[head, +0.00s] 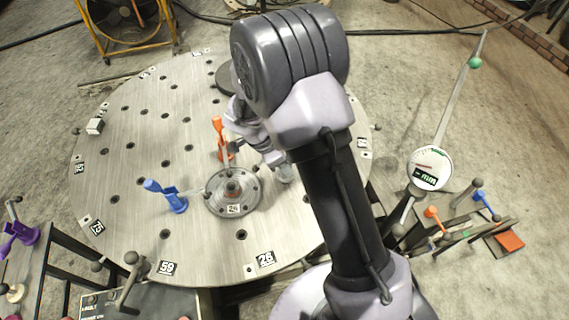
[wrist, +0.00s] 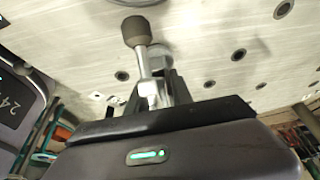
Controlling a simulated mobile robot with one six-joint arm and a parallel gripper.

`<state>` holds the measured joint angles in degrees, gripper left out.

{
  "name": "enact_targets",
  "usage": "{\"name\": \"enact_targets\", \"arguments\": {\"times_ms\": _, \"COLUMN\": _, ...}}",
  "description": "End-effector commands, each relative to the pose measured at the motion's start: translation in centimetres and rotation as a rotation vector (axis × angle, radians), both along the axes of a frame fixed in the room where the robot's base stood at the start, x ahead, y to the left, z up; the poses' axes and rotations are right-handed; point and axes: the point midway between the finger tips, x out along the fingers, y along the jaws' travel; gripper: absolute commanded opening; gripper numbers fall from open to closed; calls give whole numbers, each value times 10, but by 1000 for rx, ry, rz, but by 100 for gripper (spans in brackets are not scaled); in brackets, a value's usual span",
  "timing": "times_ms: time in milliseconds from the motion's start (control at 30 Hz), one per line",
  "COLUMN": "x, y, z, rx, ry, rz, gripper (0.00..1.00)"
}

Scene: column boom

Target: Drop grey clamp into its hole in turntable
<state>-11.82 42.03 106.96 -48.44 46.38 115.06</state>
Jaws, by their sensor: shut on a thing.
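The turntable (head: 130,175) is a big round steel plate with many dark holes and number tags, left of my arm in the head view. My gripper (wrist: 165,92) is shut on the grey clamp (wrist: 143,58), which shows a dark round knob and a pale metal rod in the wrist view. In the head view my gripper is low over the plate, right of the centre hub, and largely hidden by my arm. Plate holes (wrist: 238,54) show around the clamp in the wrist view. Whether the clamp touches the plate or lines up with a hole, I cannot tell.
A blue clamp (head: 173,197) and an orange clamp (head: 219,132) stand on the turntable near the round hub (head: 245,205). A small white block (head: 95,126) lies at the left. A dial on a pole (head: 430,167) and a clamp rack (head: 460,228) stand at the right.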

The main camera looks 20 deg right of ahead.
Motion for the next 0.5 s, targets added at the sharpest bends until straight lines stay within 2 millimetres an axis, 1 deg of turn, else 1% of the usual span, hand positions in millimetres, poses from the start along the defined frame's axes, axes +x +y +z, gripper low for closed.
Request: {"name": "enact_targets", "arguments": {"times_ms": 500, "x": 0, "y": 0, "z": -13, "rx": 0, "ry": 0, "rz": -1, "gripper": 0}}
